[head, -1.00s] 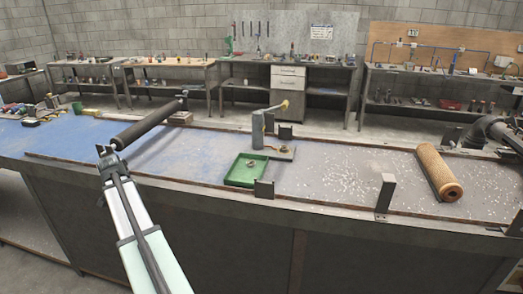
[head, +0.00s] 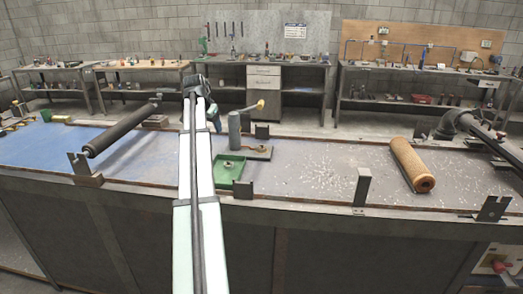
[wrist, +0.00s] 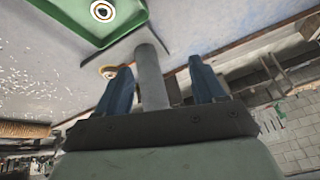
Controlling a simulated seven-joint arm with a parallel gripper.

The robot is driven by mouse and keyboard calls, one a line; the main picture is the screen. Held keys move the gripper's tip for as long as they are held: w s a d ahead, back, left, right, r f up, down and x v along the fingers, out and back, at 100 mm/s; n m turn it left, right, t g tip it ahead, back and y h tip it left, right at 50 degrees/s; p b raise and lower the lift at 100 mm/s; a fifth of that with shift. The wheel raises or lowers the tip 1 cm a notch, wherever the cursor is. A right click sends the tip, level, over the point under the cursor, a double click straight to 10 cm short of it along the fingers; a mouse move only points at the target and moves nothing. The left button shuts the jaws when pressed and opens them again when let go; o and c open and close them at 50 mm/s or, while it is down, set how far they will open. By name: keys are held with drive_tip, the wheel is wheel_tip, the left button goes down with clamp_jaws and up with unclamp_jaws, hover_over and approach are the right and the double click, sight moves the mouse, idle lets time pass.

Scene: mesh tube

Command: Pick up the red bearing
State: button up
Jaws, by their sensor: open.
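No clearly red bearing stands out. One small ring-shaped part (wrist: 102,11) lies in the green tray (head: 223,182) and also shows in the head view (head: 228,164). A second ring with an orange-brown tint (wrist: 107,72) lies near the grey post (head: 234,131), partly hidden by a finger in the wrist view. I cannot tell which is the red bearing. My gripper (wrist: 159,64) is open and empty, its blue fingers pointing toward the post, which appears between them in the wrist view. In the head view my arm partly hides the gripper, left of the post.
A perforated brown tube (head: 410,164) lies at the right of the bench. A dark roller (head: 122,130) lies at the left. Upright metal brackets (head: 361,187) stand along the front edge.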

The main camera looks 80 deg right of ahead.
drive_tip(key=s+d+g+y, duration=0.1)
drive_tip(key=s+d, duration=0.2)
drive_tip(key=s, duration=0.5)
drive_tip(key=s+d, duration=0.3)
drive_tip(key=s, duration=0.5)
hover_over(260, 148)
drive_tip(key=a, duration=0.2)
drive_tip(key=f, duration=0.8)
drive_tip(key=shift+w+a+f, duration=0.15)
drive_tip(key=shift+w+f, duration=0.15)
drive_tip(key=shift+f, duration=0.1)
drive_tip(key=shift+x, duration=2.55)
drive_tip(key=shift+s, duration=0.1)
drive_tip(key=shift+c, duration=0.5)
drive_tip(key=shift+r, duration=0.1)
drive_tip(key=c, duration=1.2)
